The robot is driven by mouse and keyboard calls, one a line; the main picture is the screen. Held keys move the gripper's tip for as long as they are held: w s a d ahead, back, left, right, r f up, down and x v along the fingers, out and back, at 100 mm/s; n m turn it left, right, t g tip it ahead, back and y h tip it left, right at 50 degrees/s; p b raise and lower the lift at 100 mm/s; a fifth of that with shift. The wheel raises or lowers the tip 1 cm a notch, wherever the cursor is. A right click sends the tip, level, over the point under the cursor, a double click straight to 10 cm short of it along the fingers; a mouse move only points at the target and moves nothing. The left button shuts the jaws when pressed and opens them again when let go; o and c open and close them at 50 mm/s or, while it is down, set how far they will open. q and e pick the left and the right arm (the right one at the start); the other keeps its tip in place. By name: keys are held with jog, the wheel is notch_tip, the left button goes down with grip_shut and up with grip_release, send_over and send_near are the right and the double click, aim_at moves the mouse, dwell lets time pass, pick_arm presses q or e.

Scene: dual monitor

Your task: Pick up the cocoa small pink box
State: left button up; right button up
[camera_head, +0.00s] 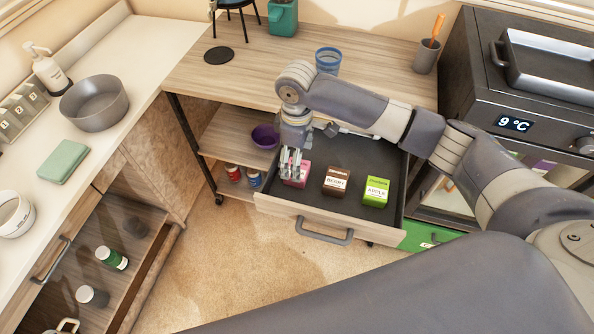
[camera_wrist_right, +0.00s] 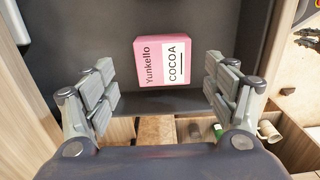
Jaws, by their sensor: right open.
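The small pink cocoa box (camera_head: 304,172) stands at the left end of an open dark drawer (camera_head: 322,142) in the head view, partly hidden by my right gripper (camera_head: 291,163). In the right wrist view the pink box (camera_wrist_right: 166,61) shows its "Yunkello COCOA" label, seen between and a little beyond the fingertips. My right gripper (camera_wrist_right: 161,88) is open, with its fingers apart on both sides of the box, not visibly touching it. My left gripper is not in view.
A brown box (camera_head: 336,181) and a green box (camera_head: 376,191) stand right of the pink box in the same drawer. The drawer's wooden front (camera_head: 275,208) lies close by. A blue cup (camera_head: 328,60) stands on the wooden top above.

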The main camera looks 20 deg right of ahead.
jog(key=f, duration=0.3)
jog(key=shift+s+f, duration=0.3)
jog(key=shift+f, duration=0.6)
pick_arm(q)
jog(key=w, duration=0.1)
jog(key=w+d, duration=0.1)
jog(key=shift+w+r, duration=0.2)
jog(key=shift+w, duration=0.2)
pick_arm(e)
jog(key=c, duration=1.2)
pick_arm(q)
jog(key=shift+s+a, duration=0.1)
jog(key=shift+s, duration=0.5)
pick_arm(e)
jog(key=shift+o, duration=0.2)
jog(key=shift+r, duration=0.1)
